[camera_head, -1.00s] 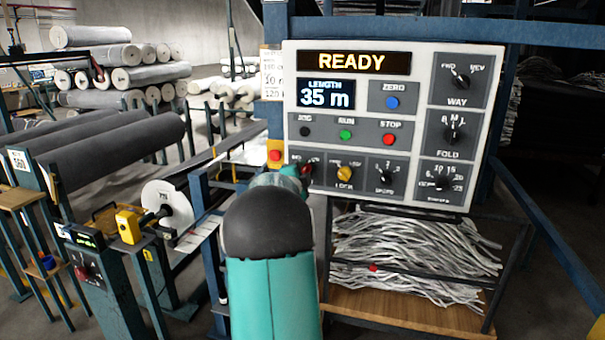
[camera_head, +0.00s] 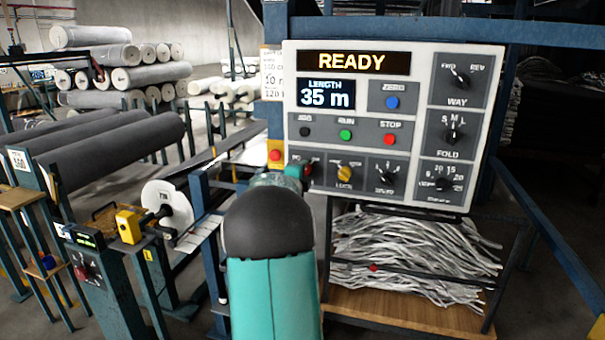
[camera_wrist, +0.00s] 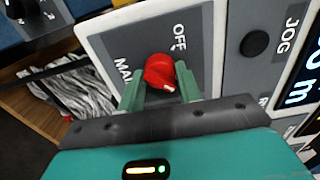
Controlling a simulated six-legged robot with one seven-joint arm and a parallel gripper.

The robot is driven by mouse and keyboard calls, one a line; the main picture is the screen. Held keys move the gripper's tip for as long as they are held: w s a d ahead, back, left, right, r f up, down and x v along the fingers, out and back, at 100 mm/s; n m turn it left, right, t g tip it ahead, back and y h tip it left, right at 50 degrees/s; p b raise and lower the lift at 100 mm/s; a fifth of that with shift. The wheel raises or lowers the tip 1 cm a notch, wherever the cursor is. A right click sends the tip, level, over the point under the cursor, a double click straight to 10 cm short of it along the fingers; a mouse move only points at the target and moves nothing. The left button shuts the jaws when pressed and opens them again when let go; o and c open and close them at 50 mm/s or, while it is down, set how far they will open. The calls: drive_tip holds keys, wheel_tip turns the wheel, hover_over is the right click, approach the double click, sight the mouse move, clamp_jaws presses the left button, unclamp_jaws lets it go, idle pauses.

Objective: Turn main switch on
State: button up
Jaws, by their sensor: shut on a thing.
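The main switch is a red knob (camera_wrist: 159,70) with a white mark, on a grey plate of the control panel. In the wrist view, "OFF" is printed beside it and the visible part of another label reads "MAI". The white mark points toward the lower right of that view. My gripper (camera_wrist: 161,84) has its two green fingers on either side of the knob, shut on it. In the head view my gripper (camera_head: 299,172) is at the panel's lower left corner, and my arm hides much of that area. The control panel (camera_head: 415,57) reads "READY" and "35 m".
A red button on a yellow box (camera_head: 275,155) sits just left of the panel. JOG, RUN and STOP buttons (camera_head: 345,134) are above the knob row. A blue frame post (camera_head: 540,240) stands at right. Grey rolls (camera_head: 110,140) lie at left.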

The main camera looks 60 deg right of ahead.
drive_tip(key=o, duration=1)
drive_tip(key=shift+a, duration=0.1)
drive_tip(key=a, duration=0.4)
drive_tip(key=s+a, duration=0.1)
drive_tip(key=a, duration=0.4)
drive_tip(key=s+a, duration=0.1)
drive_tip(key=a, duration=0.3)
drive_tip(key=shift+a, duration=0.25)
